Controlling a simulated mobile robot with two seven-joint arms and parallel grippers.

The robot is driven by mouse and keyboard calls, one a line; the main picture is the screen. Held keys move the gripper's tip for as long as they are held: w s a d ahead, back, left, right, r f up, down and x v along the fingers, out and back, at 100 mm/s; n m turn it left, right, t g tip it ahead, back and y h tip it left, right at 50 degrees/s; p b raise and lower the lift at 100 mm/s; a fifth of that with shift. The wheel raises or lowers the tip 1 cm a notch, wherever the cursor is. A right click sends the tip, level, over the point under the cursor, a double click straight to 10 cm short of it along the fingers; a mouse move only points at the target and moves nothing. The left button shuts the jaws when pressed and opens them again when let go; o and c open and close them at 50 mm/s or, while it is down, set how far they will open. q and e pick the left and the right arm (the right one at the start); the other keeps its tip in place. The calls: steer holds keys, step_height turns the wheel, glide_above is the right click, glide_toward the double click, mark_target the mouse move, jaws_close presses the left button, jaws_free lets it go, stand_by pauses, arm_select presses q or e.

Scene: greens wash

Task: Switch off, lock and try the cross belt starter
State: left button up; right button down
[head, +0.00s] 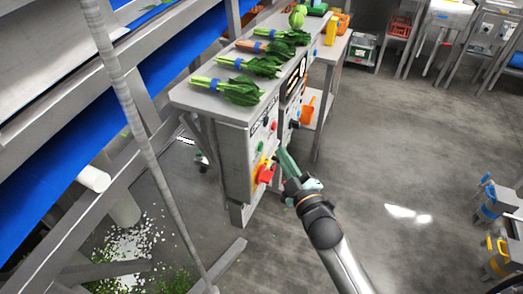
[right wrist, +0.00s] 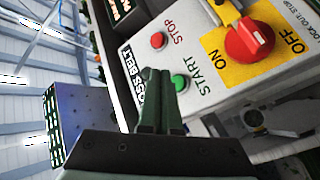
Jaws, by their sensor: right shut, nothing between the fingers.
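The cross belt starter (head: 236,158) is a grey box on the near end of the steel bench, with its panel facing right. In the right wrist view the panel (right wrist: 205,100) carries a red STOP button (right wrist: 158,40), a green START button (right wrist: 180,82) and a red rotary knob (right wrist: 243,42) on a yellow ON/OFF plate (right wrist: 224,68). The knob's white mark seems to lie toward OFF. My right gripper (head: 281,152) is shut and empty, its tips (right wrist: 155,75) close by START; I cannot tell whether they touch it. My left gripper is out of view.
Bunches of greens (head: 240,90) lie on the bench top (head: 192,97). A blue belt frame (head: 90,110) stands left. An orange scoop (head: 307,110) is behind the panel. Open floor (head: 420,150) lies right, with blue and yellow-handled items (head: 492,240) at the edge.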

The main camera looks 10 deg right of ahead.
mark_target(262, 143)
steer(key=shift+w+a, duration=0.65)
steer(key=shift+a, duration=0.35)
steer(key=shift+a, duration=0.1)
stand_by(1.3)
steer(key=shift+w+a, duration=0.25)
steer(key=shift+w+a+b, duration=0.15)
steer(key=shift+a+b, duration=0.1)
steer(key=shift+b, duration=0.05)
stand_by(0.5)
steer(key=shift+w+a+r, duration=0.25)
steer(key=shift+a, duration=0.15)
stand_by(0.7)
steer(key=shift+s+d+r, duration=0.1)
steer(key=shift+s+d+p, duration=0.55)
steer(key=shift+d+p, duration=0.05)
